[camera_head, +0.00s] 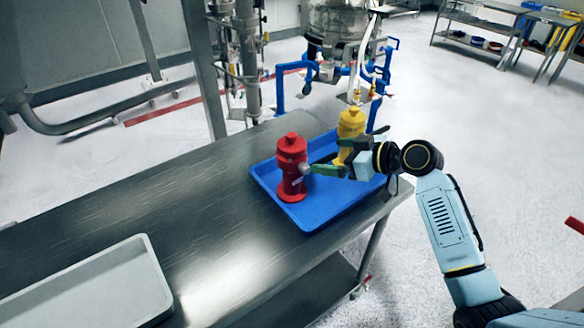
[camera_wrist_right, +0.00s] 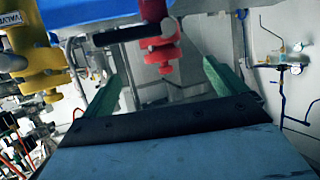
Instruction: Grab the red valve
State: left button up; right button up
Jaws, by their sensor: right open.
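The red valve (camera_head: 291,165) stands upright in a blue tray (camera_head: 322,210), in the left part of the tray. My right gripper (camera_head: 318,170) reaches in from the right with its fingertips close beside the valve's body. In the right wrist view the red valve (camera_wrist_right: 159,42) appears upside down, roughly between the tips of the two spread green fingers. The right gripper (camera_wrist_right: 160,68) is open and holds nothing. Whether a finger touches the valve cannot be told. My left gripper is not in view.
A yellow valve (camera_head: 351,122) stands behind my right gripper in the same tray; it also shows in the wrist view (camera_wrist_right: 38,70). A pale empty tray (camera_head: 150,262) lies on the metal table (camera_head: 160,190) at front left. The table's middle is clear.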

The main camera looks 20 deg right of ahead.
aim_at(292, 150)
jog(key=p+x, duration=0.1)
jog(key=x, duration=1.2)
jog(key=shift+a+r, duration=0.1)
jog(key=shift+r, duration=0.1)
grip_shut()
jog(key=shift+r, duration=0.25)
